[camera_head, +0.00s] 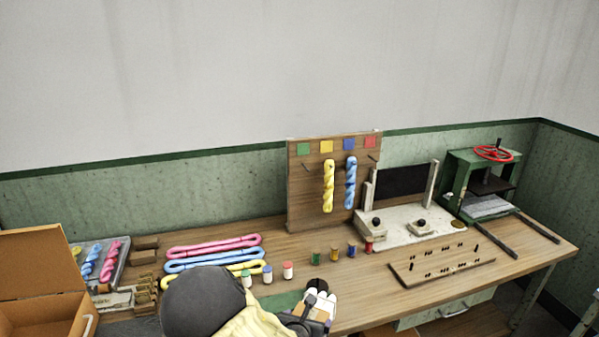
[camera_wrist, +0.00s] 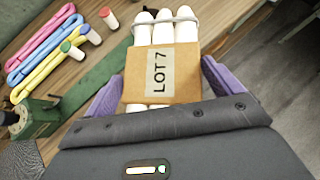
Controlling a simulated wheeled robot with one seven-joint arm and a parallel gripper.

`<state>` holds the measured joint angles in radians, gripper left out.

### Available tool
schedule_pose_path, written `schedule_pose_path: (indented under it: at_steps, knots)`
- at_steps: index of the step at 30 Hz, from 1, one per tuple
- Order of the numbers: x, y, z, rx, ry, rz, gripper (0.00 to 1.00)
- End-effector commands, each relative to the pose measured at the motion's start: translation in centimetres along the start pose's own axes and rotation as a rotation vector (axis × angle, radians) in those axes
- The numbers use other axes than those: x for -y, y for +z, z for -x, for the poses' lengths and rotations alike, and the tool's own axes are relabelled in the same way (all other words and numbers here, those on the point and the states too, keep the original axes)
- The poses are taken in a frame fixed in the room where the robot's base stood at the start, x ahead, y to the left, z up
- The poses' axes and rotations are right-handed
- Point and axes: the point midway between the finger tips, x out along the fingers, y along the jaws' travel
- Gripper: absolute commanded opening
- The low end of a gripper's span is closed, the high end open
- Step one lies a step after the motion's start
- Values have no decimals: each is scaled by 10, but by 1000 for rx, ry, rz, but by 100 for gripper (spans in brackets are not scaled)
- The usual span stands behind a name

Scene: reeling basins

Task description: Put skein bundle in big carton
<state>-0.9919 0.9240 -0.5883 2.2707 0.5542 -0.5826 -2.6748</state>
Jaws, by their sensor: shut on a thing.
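My gripper (camera_wrist: 163,88) is shut on the skein bundle, with its purple pads on both sides of it. The skein bundle (camera_wrist: 163,30) is several white rolls side by side with a pale tie and a brown band marked "LOT 7". In the head view the bundle (camera_head: 320,303) is small and partly covered by my gripper, near the front edge of the bench. Its exact height over the bench is hard to tell. The big carton (camera_head: 40,278), brown with its flap up, is at the far left of the head view. Its inside is mostly out of sight.
Pink, blue and yellow skeins (camera_head: 213,247) lie on the bench (camera_head: 300,240), with several small spools (camera_head: 288,270) beside them. A tray (camera_head: 117,255) stands near the carton. A pegged board (camera_head: 440,262), a white-topped unit (camera_head: 400,230) and a green press (camera_head: 490,185) fill the right.

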Motion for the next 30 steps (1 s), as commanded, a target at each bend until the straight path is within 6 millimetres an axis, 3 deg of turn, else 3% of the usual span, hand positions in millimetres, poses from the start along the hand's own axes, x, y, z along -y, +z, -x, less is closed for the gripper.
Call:
schedule_pose_path:
  at_steps: [8, 14, 21, 30]
  knots:
    - [26, 8, -19, 1, 30, 21, 21]
    - [62, 10, -43, -1, 83, 64, 21]
    - [109, -10, -67, -4, 178, 138, 21]
    - [128, -25, -70, 2, 229, 171, 21]
